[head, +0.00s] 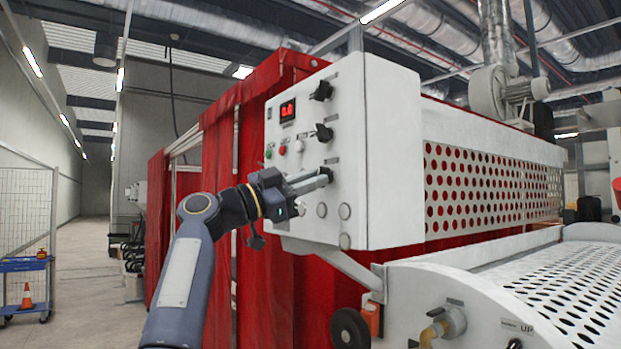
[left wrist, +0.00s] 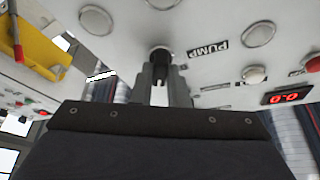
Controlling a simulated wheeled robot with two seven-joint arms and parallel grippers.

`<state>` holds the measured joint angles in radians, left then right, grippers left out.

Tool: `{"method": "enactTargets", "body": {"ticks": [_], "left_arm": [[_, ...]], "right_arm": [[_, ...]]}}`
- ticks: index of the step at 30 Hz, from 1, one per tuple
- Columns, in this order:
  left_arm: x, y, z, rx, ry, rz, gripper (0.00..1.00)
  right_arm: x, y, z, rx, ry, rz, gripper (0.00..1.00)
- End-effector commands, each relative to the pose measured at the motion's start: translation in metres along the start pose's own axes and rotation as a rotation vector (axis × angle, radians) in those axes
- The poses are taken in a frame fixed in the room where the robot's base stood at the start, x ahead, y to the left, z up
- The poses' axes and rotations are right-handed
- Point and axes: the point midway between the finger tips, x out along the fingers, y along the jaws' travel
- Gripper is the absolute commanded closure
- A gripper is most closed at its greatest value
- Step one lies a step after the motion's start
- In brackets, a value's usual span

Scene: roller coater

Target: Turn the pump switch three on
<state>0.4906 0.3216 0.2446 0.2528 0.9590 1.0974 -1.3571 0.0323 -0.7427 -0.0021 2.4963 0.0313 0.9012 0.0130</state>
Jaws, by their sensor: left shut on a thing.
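The white control panel (head: 300,200) carries a column of black rotary switches on its face. My left gripper (head: 322,178) reaches in from the left and is shut on the lowest black switch (head: 328,172). In the left wrist view, the gripper's fingers (left wrist: 162,92) close around this black switch (left wrist: 160,56), beside a label reading PUMP (left wrist: 208,49). The fingers hide part of the switch, so I cannot tell its exact turn. The upper switch (head: 321,90) and middle switch (head: 323,132) stand clear of the gripper. My right gripper is not in view.
Round grey caps (head: 344,211) lie below. Red curtains (head: 220,160) hang behind my arm. A white perforated machine cover (head: 570,290) is at lower right.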

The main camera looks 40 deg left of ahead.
Motion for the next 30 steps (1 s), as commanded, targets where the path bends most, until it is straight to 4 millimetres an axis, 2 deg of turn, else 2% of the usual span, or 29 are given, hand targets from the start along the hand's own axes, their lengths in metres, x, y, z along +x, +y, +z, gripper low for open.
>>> {"method": "enactTargets", "body": {"ticks": [18, 19, 23, 30], "left_arm": [[-0.0001, -0.0004, -0.0006, 0.039, 0.001, 0.015, 1.00], [-0.0001, -0.0004, -0.0006, 0.039, 0.001, 0.015, 0.83], [-0.0001, -0.0004, -0.0006, 0.038, 0.001, 0.015, 0.66], [-0.0001, -0.0003, -0.0005, 0.037, 0.001, 0.015, 0.65]], "right_arm": [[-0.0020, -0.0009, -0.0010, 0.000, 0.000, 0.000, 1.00], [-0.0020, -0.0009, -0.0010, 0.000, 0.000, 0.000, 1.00], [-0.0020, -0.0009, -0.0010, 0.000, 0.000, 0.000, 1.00], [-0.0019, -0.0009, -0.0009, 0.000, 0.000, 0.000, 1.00]]}}
